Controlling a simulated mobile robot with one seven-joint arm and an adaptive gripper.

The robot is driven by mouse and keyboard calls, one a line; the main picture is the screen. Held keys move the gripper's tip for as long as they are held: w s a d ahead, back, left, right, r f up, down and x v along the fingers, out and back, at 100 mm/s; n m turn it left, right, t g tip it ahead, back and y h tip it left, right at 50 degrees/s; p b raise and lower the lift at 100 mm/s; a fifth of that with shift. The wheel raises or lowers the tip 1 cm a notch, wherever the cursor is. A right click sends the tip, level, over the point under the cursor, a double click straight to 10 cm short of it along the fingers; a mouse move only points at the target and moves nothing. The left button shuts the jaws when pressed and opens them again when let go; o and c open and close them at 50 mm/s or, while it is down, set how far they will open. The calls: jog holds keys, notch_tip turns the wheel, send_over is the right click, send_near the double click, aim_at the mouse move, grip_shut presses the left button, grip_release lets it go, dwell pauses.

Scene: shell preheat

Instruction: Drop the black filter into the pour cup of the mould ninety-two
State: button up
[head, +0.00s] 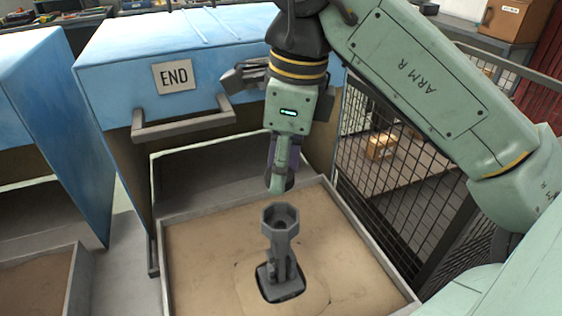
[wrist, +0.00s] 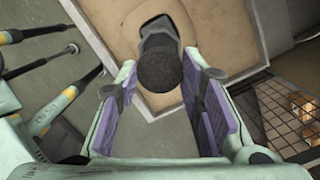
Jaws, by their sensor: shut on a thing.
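My gripper (head: 278,188) points down above the sand tray, with its fingertips a little above the mould's pour cup. The black filter (wrist: 160,68) is a round, dark, rough-faced piece between the fingertips in the wrist view, and the gripper (wrist: 160,64) is shut on it. The grey mould (head: 280,262) stands upright in the sand, with its open pour cup (head: 281,216) at the top. The cup is apart from the gripper, and its inside looks dark and empty. In the wrist view the filter hides most of the mould. No number is readable on the mould.
The sand tray (head: 365,292) has raised grey walls. Behind it stands a blue cabinet (head: 120,85) with an END plate (head: 174,76) and a protruding handle (head: 182,126). A black mesh fence (head: 385,180) closes the right side. Another blue cabinet (head: 40,110) stands at left.

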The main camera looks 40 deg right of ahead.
jog(key=b, duration=0.6)
send_over(282, 226)
jog(key=shift+f, duration=3.65)
jog(key=o, duration=0.9)
jog(key=shift+s+d+r, duration=0.1)
jog(key=shift+r, duration=1.15)
jog(key=shift+s+d+r, duration=0.1)
jog(key=shift+d+r, duration=0.05)
jog(key=shift+r, duration=1.1)
jog(key=shift+s+d+r, duration=0.1)
jog(key=shift+r, duration=1.15)
